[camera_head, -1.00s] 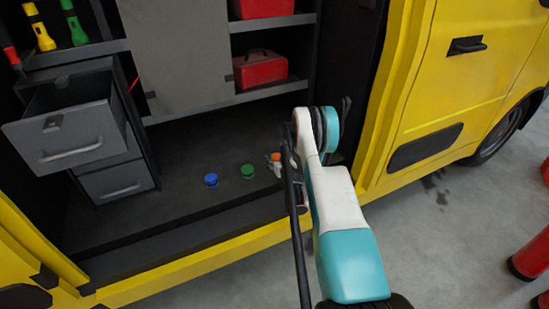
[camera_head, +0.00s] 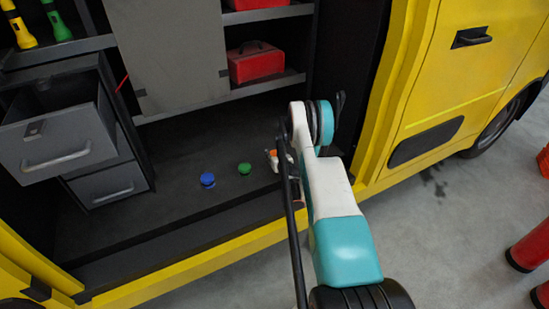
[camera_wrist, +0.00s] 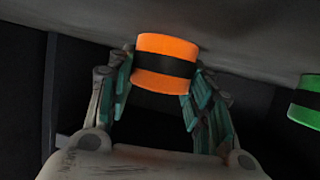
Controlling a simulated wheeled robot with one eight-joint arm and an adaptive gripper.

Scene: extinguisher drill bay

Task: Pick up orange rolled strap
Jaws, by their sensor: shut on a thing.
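The orange rolled strap (camera_wrist: 164,50), a short roll with a black band around its middle, is between the two fingers of my gripper (camera_wrist: 160,88) in the wrist view. The fingers are shut on it, one on each side. In the head view a small orange part of the strap (camera_head: 272,153) shows beside my gripper (camera_head: 277,160), low over the dark floor of the vehicle bay. My arm hides much of the gripper there. I cannot tell whether the strap still touches the floor.
A green rolled strap (camera_head: 245,168) and a blue one (camera_head: 207,180) lie to the left on the bay floor (camera_head: 150,215). A grey drawer (camera_head: 57,150) stands open at left. A red case (camera_head: 257,63) sits on a shelf above. The yellow door frame (camera_head: 385,120) is at right.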

